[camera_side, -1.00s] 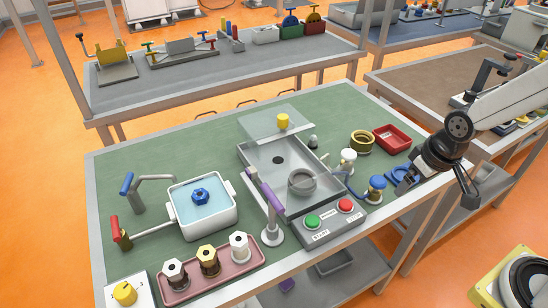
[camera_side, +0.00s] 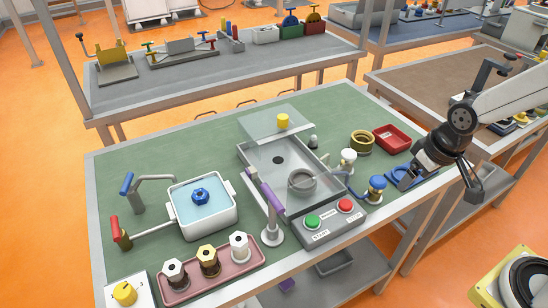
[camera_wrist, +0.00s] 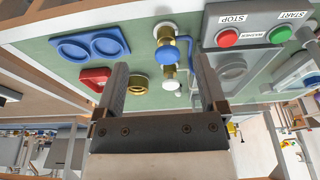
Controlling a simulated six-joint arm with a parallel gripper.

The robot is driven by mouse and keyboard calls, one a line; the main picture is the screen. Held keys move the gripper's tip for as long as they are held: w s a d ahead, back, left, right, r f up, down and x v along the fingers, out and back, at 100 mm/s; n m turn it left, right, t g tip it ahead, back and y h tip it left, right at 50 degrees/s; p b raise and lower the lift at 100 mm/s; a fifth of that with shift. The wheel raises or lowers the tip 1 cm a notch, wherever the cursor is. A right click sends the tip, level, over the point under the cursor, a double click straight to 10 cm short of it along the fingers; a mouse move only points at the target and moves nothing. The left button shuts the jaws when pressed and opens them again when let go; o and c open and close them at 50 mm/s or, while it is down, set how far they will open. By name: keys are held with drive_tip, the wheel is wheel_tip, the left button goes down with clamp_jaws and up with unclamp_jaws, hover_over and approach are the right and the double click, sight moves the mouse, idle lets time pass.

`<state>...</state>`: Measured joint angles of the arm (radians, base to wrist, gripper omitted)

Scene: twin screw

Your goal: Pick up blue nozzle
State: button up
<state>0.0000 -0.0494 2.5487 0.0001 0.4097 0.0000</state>
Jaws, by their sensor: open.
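The blue nozzle (camera_side: 200,196) is a small blue hexagonal piece. It sits in the light-blue water of a white basin (camera_side: 234,206) at the left of the green bench in the side view. My gripper (camera_side: 437,184) is far to the right of it, raised near the bench's right edge, with its fingers spread and nothing between them. In the wrist view my gripper (camera_wrist: 160,84) is also open and empty. The blue nozzle does not show in the wrist view.
A pink tray (camera_side: 222,278) holds several nozzles in front of the basin. A purple-handled post (camera_side: 268,205), a clear-walled tank (camera_side: 252,165) and a button box (camera_side: 328,224) stand between basin and gripper. Two taps flank the basin's left side. A red tray (camera_side: 392,138) lies at the right.

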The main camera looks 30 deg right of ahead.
drive_tip(key=w+a+r+m, duration=0.2)
drive_tip(key=w, duration=0.2)
drive_tip(key=w+a+r+m+y, duration=0.1)
drive_tip(key=w+a+r+m, duration=0.1)
drive_tip(key=w+a, duration=0.1)
drive_tip(key=w+a+r+m, duration=0.2)
drive_tip(key=w+a, duration=0.1)
drive_tip(key=w, duration=0.1)
drive_tip(key=shift+w, duration=0.3)
drive_tip(key=w+a+m+y, duration=0.2)
drive_tip(key=w+a+m, duration=0.5)
drive_tip(key=a, duration=0.4)
drive_tip(key=m+g+y, duration=0.2)
drive_tip(key=m, duration=0.5)
hover_over(202, 194)
drive_tip(key=d, duration=0.2)
wheel_tip(202, 194, down, 2)
drive_tip(key=f, duration=0.1)
drive_tip(key=shift+h, duration=0.3)
wheel_tip(202, 194, down, 5)
drive_tip(key=shift+s+f, duration=0.15)
drive_tip(key=shift+x, duration=1.1)
drive_tip(key=shift+a+f, duration=0.1)
drive_tip(key=shift+f, duration=0.4)
drive_tip(key=shift+f, duration=0.1)
